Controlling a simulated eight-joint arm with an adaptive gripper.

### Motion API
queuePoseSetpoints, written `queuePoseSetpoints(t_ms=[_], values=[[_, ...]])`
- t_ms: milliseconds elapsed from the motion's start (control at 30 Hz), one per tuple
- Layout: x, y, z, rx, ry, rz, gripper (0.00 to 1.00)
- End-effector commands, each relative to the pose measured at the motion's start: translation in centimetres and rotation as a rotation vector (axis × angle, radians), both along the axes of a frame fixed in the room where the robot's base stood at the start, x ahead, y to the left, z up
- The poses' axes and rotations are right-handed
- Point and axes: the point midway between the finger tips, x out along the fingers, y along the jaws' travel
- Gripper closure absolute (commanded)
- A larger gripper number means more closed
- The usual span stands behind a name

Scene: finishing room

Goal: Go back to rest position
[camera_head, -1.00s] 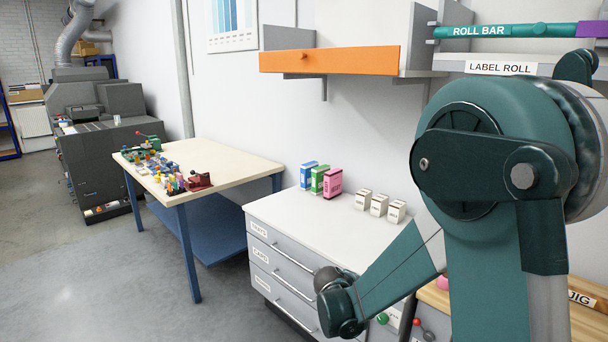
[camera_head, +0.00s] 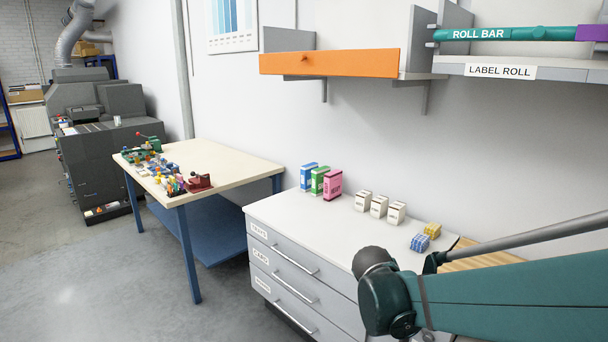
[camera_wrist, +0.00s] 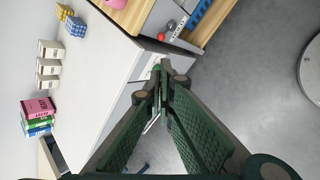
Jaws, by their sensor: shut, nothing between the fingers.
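My gripper (camera_wrist: 161,77) shows in the wrist view with its two green fingers meeting at the tips. It is shut and empty. It hangs in front of the grey drawer cabinet, above the floor, with the white cabinet top (camera_wrist: 100,75) to its left. In the head view my teal arm reaches in from the right edge at the lower right, and the gripper's fingers are out of that view.
The drawer cabinet (camera_head: 290,208) carries blue, green and pink boxes (camera_head: 332,184), white cartons (camera_head: 379,205) and small blue and yellow blocks (camera_head: 420,243). An orange-fronted shelf (camera_head: 330,62) hangs above. A worktable (camera_head: 235,160) stands left; open floor (camera_head: 110,270) lies in front.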

Motion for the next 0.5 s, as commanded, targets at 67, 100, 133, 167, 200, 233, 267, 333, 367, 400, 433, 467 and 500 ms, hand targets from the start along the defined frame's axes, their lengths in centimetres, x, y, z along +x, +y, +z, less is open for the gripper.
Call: queuePoseSetpoints(t_ms=[67,100,133,167,200,233,267,333,367,400,433,467,500], values=[[-1.2,-0.1,0.8,0.045,-0.021,-0.038,1.0],[-1.8,-0.1,1.1,0.067,-0.032,-0.057,1.0],[-2.1,0.0,1.3,0.084,-0.04,-0.072,1.0],[-2.5,0.0,1.6,0.102,-0.047,-0.086,1.0],[-3.1,0.0,1.9,0.124,-0.059,-0.106,1.0],[-3.5,0.0,2.1,0.141,-0.066,-0.121,1.0],[-3.9,0.1,2.3,0.159,-0.075,-0.136,1.0],[-4.8,0.1,2.9,0.198,-0.093,-0.172,1.0],[-5.2,0.1,3.0,0.217,-0.101,-0.187,1.0],[-5.8,0.2,3.3,0.239,-0.11,-0.208,1.0],[-6.2,0.2,3.5,0.256,-0.117,-0.223,1.0],[-6.6,0.3,3.7,0.275,-0.124,-0.239,1.0],[-7.1,0.3,4.0,0.297,-0.134,-0.259,1.0]])
